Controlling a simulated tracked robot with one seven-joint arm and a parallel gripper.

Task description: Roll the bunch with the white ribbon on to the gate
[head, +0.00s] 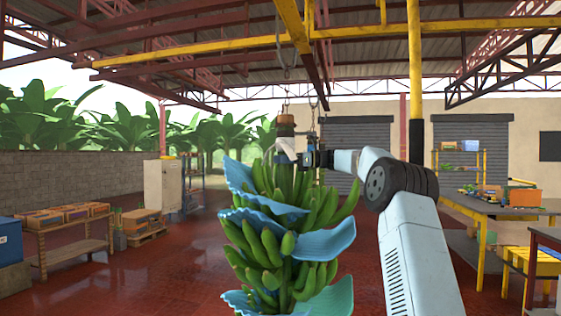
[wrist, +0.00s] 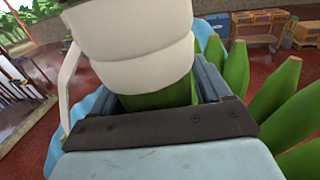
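The bunch (head: 270,235) of green bananas hangs in the middle of the head view, with blue sheets between its hands. A white ribbon (head: 285,147) is wound around its stalk near the top; in the wrist view the ribbon (wrist: 130,55) fills the upper middle, with a loose tail at left. My gripper (head: 312,157) is at the stalk from the right, just below the ribbon. In the wrist view its two fingers lie on either side of the green stalk (wrist: 160,99) and appear to press on it. The fingertips are hidden behind the ribbon. I cannot make out the gate.
A yellow overhead rail (head: 200,50) with a hanging chain runs above the bunch. A work table (head: 490,208) stands at right, a low bench with crates (head: 70,240) at left, and a pale cabinet (head: 162,187) behind. The red floor between is mostly clear.

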